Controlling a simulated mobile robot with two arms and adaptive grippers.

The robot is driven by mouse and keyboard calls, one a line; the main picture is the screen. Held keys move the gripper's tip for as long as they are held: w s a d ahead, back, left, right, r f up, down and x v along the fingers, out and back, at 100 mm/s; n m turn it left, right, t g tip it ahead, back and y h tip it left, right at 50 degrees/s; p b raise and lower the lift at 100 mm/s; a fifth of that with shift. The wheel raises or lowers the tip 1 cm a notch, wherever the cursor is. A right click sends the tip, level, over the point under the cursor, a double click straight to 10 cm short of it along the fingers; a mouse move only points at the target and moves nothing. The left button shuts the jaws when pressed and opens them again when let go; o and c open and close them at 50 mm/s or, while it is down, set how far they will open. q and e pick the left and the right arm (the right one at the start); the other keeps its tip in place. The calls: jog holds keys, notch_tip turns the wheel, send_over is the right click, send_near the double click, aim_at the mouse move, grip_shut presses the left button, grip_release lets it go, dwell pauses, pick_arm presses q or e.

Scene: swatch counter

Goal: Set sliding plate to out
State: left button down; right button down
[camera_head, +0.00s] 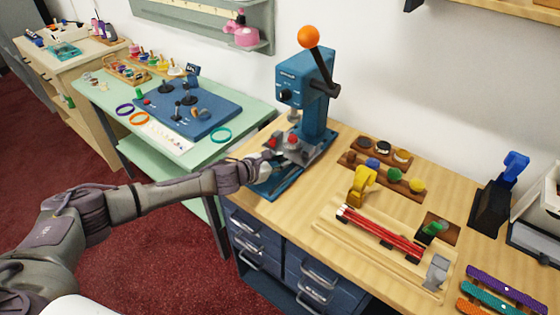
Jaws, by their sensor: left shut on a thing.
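A blue press (316,117) with a lever and an orange ball knob stands at the back left of the wooden bench. A grey sliding plate (298,152) with red parts on it sits low at the front of the press, above its blue base. My left arm reaches in from the left, and my left gripper (270,160) is at the plate's front left side. It is shut on the edge of the plate, as far as I can tell; the fingers hide the exact contact. My right gripper is not in view.
Right of the press, the wooden bench (290,212) holds a rack of coloured knobs (390,178), a yellow clamp (362,186) and a tray with red rods (380,232). A green table (245,112) with a blue board (190,108) stands to the left.

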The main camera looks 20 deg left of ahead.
pick_arm(q)
jog(key=s+a, duration=0.1)
jog(key=s, duration=0.3)
jog(key=s+a, duration=0.1)
jog(key=s, duration=0.2)
jog(key=s+a, duration=0.2)
jog(key=s, duration=0.2)
jog(key=shift+s+a+p, duration=0.1)
jog(key=shift+s+p, duration=0.2)
jog(key=shift+f, duration=0.15)
jog(key=c, duration=1.2)
grip_release()
jog(key=shift+o, duration=1.3)
jog(key=shift+s, duration=0.1)
jog(key=v, duration=1.2)
